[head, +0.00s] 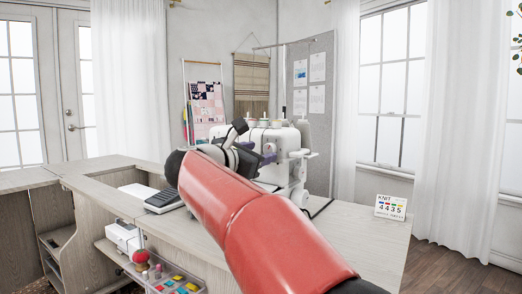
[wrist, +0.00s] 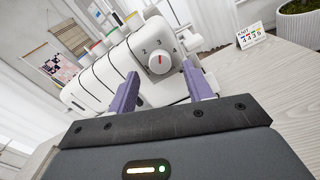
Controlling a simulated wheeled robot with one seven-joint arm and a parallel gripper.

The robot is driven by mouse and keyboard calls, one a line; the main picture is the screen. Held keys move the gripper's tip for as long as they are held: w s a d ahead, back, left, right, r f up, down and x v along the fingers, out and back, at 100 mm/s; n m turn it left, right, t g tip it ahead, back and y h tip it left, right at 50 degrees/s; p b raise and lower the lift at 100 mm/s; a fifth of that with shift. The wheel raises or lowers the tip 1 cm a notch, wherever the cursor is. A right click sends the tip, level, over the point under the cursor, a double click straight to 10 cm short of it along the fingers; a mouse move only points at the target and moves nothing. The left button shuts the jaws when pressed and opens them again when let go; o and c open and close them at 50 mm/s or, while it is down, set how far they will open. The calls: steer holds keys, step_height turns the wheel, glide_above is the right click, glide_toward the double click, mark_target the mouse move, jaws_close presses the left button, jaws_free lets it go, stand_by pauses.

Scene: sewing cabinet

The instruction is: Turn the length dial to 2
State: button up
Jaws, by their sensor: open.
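The white sewing machine (head: 288,140) stands on the cabinet top, partly hidden behind my red arm in the head view. In the wrist view the machine (wrist: 98,88) looks tilted. The length dial (wrist: 160,60) is a round white knob with a red mark, on the machine's end. Small numerals show around its upper left; a 2 and a 3 seem readable.
A card reading KNIT 4 4 3 5 (head: 390,207) stands on the cabinet top (head: 365,238) at right. A dark keypad-like object (head: 163,199) lies left of my arm. A tray of colourful items (head: 178,283) sits lower left.

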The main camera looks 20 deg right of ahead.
mark_target(270, 149)
steer(key=shift+x, duration=1.4)
steer(key=c, duration=1)
steer(key=shift+o, duration=0.2)
